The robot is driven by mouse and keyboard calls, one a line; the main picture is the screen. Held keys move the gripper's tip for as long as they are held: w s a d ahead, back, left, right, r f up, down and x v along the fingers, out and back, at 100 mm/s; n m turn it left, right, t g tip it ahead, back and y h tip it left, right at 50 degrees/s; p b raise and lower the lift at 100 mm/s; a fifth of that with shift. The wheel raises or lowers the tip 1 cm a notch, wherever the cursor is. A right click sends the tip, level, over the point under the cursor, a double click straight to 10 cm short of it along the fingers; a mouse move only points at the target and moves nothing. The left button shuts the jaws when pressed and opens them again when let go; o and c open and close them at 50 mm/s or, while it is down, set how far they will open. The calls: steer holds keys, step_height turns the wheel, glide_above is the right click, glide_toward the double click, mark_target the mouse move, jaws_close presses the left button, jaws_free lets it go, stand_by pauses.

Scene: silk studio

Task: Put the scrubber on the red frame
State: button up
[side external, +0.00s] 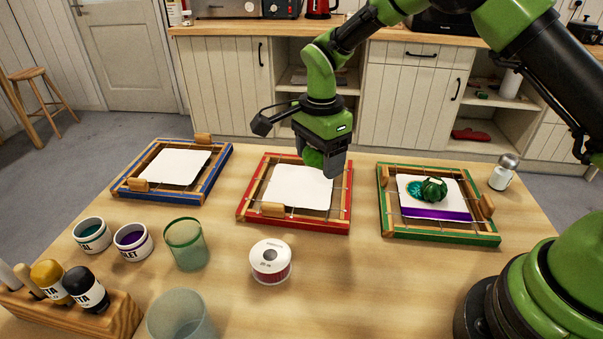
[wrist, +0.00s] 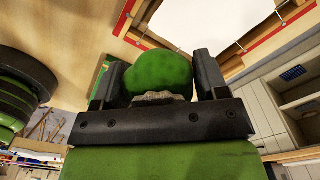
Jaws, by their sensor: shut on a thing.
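My gripper (side external: 324,162) is shut on a rounded green thing, which I take to be the scrubber (side external: 312,157). In the wrist view the scrubber (wrist: 160,76) sits between the two dark fingers (wrist: 158,82). The red frame (side external: 242,205) lies in the middle of the table with a white silk sheet (side external: 300,188) stretched on it. My gripper is over the far right part of this frame. The red frame's edge (wrist: 125,16) also shows in the wrist view. I cannot tell how big the gap between scrubber and silk is.
A blue frame (side external: 222,160) with white silk lies left. A green frame (side external: 440,236) lies right, its silk painted, with a dark green lump (side external: 433,189) on it. A ribbon spool (side external: 270,262), paint pots (side external: 133,243), a glass (side external: 186,244) and a shaker (side external: 504,172) stand nearby.

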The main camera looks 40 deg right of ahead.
mark_target(313, 195)
steer(key=w+m, duration=0.2)
steer(key=d+m, duration=0.1)
steer(key=m, duration=0.1)
steer(key=shift+w+r, duration=0.4)
steer(key=shift+w+d+f, duration=0.1)
steer(key=shift+f, duration=0.2)
step_height(313, 195, down, 9)
steer(key=shift+f, duration=0.15)
steer(key=shift+f, duration=0.1)
steer(key=o, duration=0.9)
